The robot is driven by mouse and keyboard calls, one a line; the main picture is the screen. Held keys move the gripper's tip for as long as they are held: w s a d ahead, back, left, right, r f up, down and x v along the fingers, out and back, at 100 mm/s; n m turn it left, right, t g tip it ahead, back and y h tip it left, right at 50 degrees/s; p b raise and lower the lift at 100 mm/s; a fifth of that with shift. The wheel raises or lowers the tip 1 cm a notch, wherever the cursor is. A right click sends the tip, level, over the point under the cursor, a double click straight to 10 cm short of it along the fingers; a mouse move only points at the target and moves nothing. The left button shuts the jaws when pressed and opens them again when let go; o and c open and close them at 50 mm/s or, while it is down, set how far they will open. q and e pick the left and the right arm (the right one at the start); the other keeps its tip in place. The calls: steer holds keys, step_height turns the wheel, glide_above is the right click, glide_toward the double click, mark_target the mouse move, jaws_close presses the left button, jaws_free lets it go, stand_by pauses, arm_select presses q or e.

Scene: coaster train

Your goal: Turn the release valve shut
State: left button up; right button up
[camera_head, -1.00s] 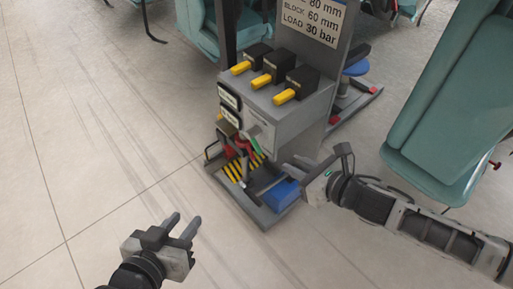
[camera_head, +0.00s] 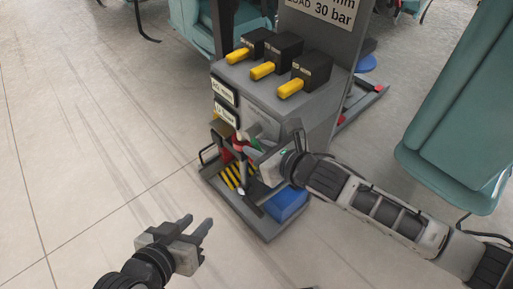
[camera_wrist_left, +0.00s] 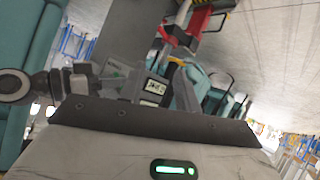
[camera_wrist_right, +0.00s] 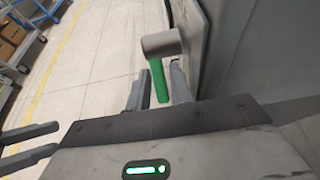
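The release valve has a green lever (camera_wrist_right: 158,82) hanging down, slightly tilted, from a grey hub (camera_wrist_right: 162,42) on the cabinet's side in the right wrist view. In the head view only a small part of the green lever (camera_head: 254,145) shows on the cabinet front, partly hidden by my right gripper. My right gripper (camera_wrist_right: 158,94) is open, with its fingers on either side of the lever's lower end; I cannot tell whether they touch it. My left gripper (camera_head: 197,222) is open and empty over the floor, left of and nearer than the cabinet.
The grey cabinet (camera_head: 230,82) carries several black blocks with yellow handles (camera_head: 263,70). At its foot are a base tray with yellow-black stripes, red parts and a blue block (camera_head: 288,204). Teal seats (camera_head: 465,130) stand right and behind. Floor at left is clear.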

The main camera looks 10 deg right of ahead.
jaws_close()
steer(key=shift+f+b, duration=0.25)
steer(key=shift+b, duration=0.15)
steer(key=shift+w+f+t+y+b, duration=0.1)
steer(key=shift+f+t+y+b, duration=0.25)
steer(key=shift+b, duration=0.3)
arm_select(q)
steer(key=r+t+h+b, duration=0.1)
steer(key=b, duration=0.1)
steer(key=d+r+t+h+b, duration=0.1)
steer(key=r+b, duration=0.1)
steer(key=d+r+n+t+b, duration=0.1)
steer(key=b, duration=0.1)
steer(key=shift+w+d+r+h, duration=0.2)
steer(key=shift+h, duration=0.2)
arm_select(e)
steer(key=t, duration=0.1)
steer(key=t+y, duration=0.2)
steer(key=shift+w+a+r, duration=0.15)
steer(key=shift+w+a, duration=0.15)
steer(key=shift+w, duration=0.05)
jaws_free()
